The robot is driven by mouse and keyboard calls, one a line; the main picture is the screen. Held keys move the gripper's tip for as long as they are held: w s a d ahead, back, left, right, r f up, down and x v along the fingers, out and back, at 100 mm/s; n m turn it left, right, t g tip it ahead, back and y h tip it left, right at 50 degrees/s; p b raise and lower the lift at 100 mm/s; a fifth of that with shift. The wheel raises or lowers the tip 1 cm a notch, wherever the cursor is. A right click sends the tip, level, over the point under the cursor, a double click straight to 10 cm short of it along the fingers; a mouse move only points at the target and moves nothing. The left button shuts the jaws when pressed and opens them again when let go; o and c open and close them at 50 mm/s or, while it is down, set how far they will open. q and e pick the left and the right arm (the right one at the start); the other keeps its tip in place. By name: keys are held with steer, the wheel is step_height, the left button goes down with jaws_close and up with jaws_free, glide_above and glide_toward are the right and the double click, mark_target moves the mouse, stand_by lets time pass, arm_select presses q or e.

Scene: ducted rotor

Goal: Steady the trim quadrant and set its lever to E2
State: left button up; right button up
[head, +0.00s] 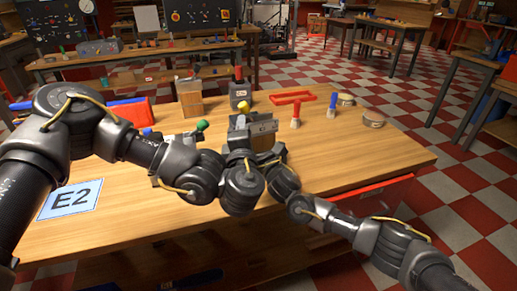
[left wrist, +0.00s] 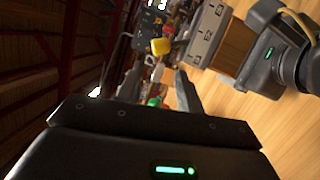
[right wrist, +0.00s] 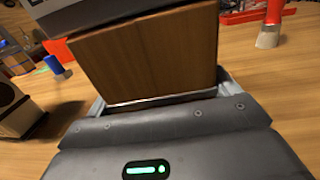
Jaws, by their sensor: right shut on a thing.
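The trim quadrant has a wooden body (head: 262,142) and a grey plate (head: 263,127) on top. Its lever ends in a yellow knob (head: 243,106). In the left wrist view the yellow knob (left wrist: 161,46) shows just beyond my left fingertips, beside the marked grey plate (left wrist: 207,35); the markings are too small to read. My left gripper (left wrist: 160,75) is open and empty, its fingers either side of the line to the knob. My right gripper (right wrist: 160,98) is shut on the quadrant's wooden body (right wrist: 150,55). In the head view my arms partly hide the quadrant's near side.
A card reading E2 (head: 70,198) lies at the table's left. A device with a green knob (head: 202,125) stands left of the quadrant. Behind are a wooden block (head: 190,100) and a red-knobbed grey block (head: 240,93).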

arm_select(q)
steer(key=shift+o, duration=1.3)
step_height(320, 180, down, 8)
steer(key=s+n+g, duration=0.1)
steer(key=g, duration=0.1)
steer(key=shift+s+n, duration=0.3)
steer(key=shift+s, duration=0.05)
steer(key=n+h, duration=0.9)
steer(key=n, duration=0.4)
glide_toward(247, 105)
steer(key=shift+w+a+f+g, duration=0.3)
steer(key=shift+w+a, duration=0.05)
steer(key=shift+a, duration=0.15)
steer(key=x, duration=1.2)
